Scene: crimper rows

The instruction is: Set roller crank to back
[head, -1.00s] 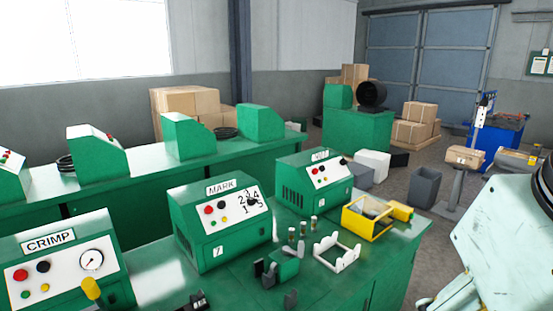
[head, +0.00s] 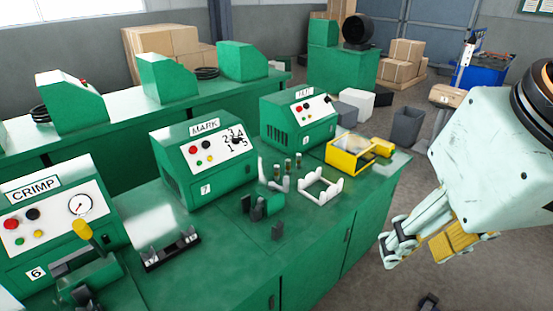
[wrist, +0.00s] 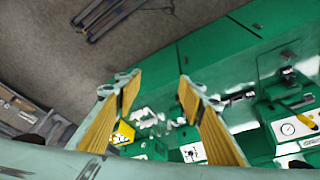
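No part is labelled as the roller crank, and I cannot tell for certain which it is. On the green bench, a small green device with dark grey parts (head: 266,206) sits in front of the MARK machine (head: 203,160). A white frame with upright ends (head: 319,191) lies to its right. The CRIMP machine (head: 57,222) has a yellow-knobbed lever (head: 83,229). My gripper (head: 437,252) hangs right of the bench, over the floor and clear of everything. In the wrist view my gripper (wrist: 156,84) is open, with its yellow-padded fingers apart and nothing between them.
A yellow box-like unit (head: 350,154) sits at the bench's right end, beside a third green machine (head: 298,117). A black stand (head: 171,249) lies at the bench's front. Grey bins (head: 407,126) stand on the floor behind. The floor right of the bench is open.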

